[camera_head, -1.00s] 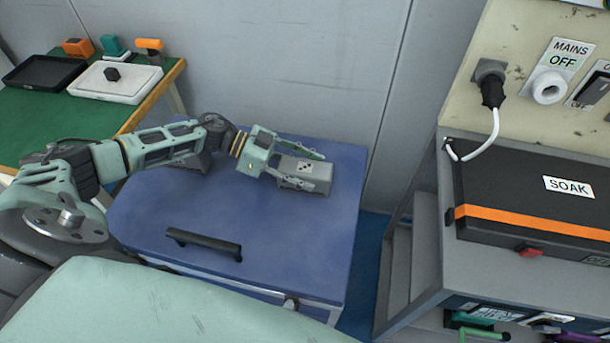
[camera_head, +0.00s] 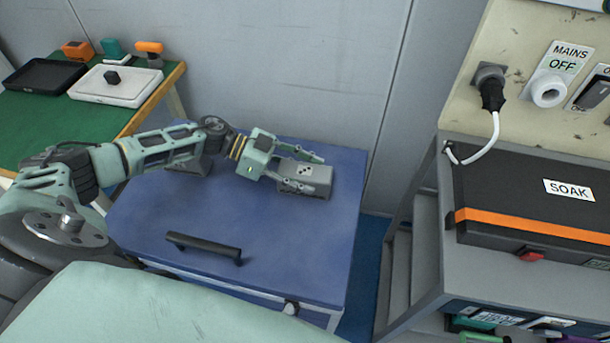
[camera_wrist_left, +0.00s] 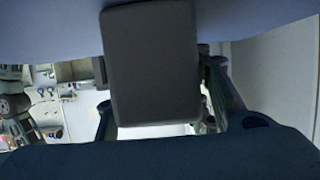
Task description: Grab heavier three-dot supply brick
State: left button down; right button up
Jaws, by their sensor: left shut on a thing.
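The grey supply brick with three dots on its top label (camera_head: 306,172) rests on the blue cabinet top (camera_head: 275,225), near its back right corner. My left gripper (camera_head: 304,172) reaches it from the left, one finger along its far side and one along its near side, shut on it. In the left wrist view a dark grey block face (camera_wrist_left: 152,65) fills the middle, with gripper fingers (camera_wrist_left: 165,115) on both sides. Part of the brick is hidden by the fingers. My right gripper is not in view.
Another grey block (camera_head: 190,165) sits behind my left forearm on the cabinet. A black handle (camera_head: 204,245) lies toward the cabinet's front. A green table (camera_head: 55,130) with trays is at left. A rack with a black SOAK case (camera_head: 530,200) stands at right.

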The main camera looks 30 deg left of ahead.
aim_at(305, 170)
pick_arm(q)
jog(key=shift+w+r, duration=0.15)
jog(key=shift+r, duration=0.65)
notch_tip(305, 170, up, 3)
jog(key=shift+f, duration=0.15)
jog(key=w+d+r, duration=0.4)
jog(key=d+r, duration=0.3)
jog(key=d, duration=0.4)
jog(key=shift+w+p, duration=0.25)
jog(key=shift+p, duration=0.15)
